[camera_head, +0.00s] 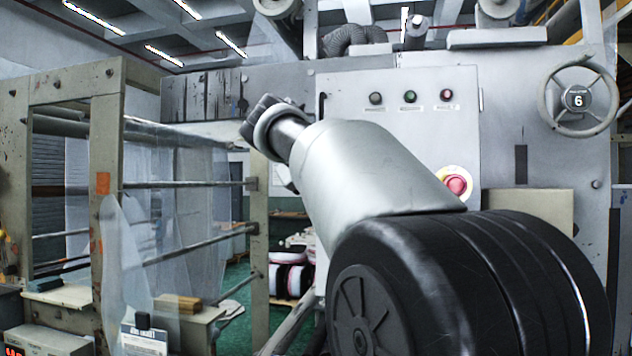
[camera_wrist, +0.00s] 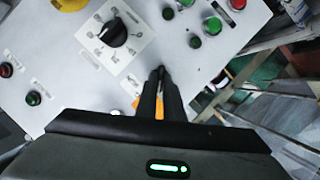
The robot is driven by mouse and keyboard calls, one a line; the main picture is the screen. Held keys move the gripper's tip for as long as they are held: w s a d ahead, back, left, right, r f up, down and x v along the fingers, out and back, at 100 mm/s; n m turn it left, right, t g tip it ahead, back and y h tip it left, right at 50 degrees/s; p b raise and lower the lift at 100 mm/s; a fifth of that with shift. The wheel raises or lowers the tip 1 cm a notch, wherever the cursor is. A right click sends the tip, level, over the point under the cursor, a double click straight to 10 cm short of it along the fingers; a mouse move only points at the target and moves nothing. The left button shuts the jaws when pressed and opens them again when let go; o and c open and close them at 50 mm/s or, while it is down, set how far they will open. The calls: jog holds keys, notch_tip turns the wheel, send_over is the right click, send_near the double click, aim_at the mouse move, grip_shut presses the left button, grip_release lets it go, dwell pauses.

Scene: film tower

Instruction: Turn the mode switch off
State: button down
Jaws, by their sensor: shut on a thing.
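The mode switch (camera_wrist: 113,32) appears to be the black rotary knob on a white marked plate, in the upper left of the wrist view. Its pointer direction is hard to read. My gripper (camera_wrist: 160,72) is at the middle of the wrist view, below and right of the knob and apart from it in the picture. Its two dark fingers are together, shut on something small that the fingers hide. An orange patch shows behind and between the fingers. I cannot make out the knob in the head view.
The grey panel (camera_wrist: 70,75) carries green buttons (camera_wrist: 213,25) at the right and red and green ones at the left. In the head view, a red stop button (camera_head: 456,185) and a handwheel (camera_head: 578,98) are on the machine. A film-draped frame (camera_head: 105,170) stands left.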

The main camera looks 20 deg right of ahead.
jog(key=shift+f+n+h, duration=0.1)
jog(key=shift+n+h, duration=0.2)
jog(key=shift+n, duration=0.2)
dwell(0.3)
jog(key=c, duration=1.9)
grip_release()
jog(key=shift+o, duration=0.2)
jog(key=shift+a, duration=0.1)
jog(key=b+v, duration=0.1)
jog(key=v, duration=1.6)
jog(key=shift+a, duration=0.15)
